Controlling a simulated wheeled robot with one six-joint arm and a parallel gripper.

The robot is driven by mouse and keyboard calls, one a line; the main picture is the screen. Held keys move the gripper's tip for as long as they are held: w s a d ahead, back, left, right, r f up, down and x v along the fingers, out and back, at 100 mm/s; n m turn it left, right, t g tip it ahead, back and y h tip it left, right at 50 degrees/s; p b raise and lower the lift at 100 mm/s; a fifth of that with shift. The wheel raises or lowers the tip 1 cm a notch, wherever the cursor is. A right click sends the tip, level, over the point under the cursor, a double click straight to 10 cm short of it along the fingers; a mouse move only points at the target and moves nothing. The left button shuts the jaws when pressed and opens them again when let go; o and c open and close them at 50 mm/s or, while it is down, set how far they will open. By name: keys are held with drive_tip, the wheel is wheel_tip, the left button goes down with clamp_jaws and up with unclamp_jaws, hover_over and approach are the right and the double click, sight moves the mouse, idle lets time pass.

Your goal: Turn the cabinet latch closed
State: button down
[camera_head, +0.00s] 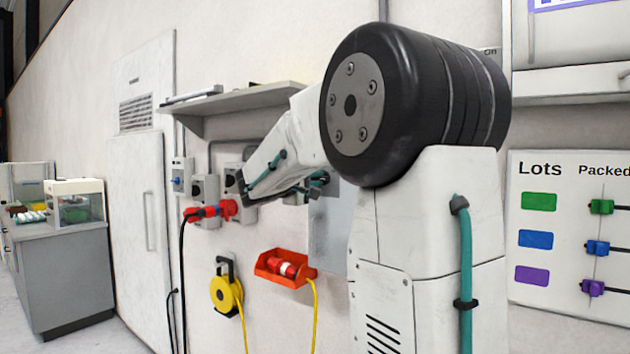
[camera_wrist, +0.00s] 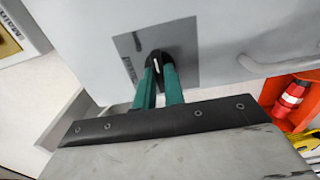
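The cabinet latch (camera_wrist: 157,57) is a small dark knob with a pale mark, set on a grey square plate. The plate is on the light grey cabinet door (camera_wrist: 90,40) in the wrist view. My gripper (camera_wrist: 159,72) has teal fingers on both sides of the latch, close together with only a narrow gap; it looks shut on it. The fingers partly hide the latch. In the head view the grey cabinet (camera_head: 327,235) shows only in part behind my arm, and the latch is hidden.
An orange tray (camera_head: 287,267) with a red item is mounted at the cabinet's left in the head view. A yellow cable reel (camera_head: 225,295) hangs beside it. Wall sockets with a red plug (camera_head: 228,209) and a shelf (camera_head: 245,97) are above. A lots board (camera_head: 570,240) is at right.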

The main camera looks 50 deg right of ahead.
drive_tip(key=shift+n, duration=0.3)
drive_tip(key=n, duration=0.3)
drive_tip(key=shift+n, duration=0.3)
drive_tip(key=n, duration=0.9)
drive_tip(key=shift+n, duration=2.3)
drive_tip(key=c, duration=1.5)
unclamp_jaws()
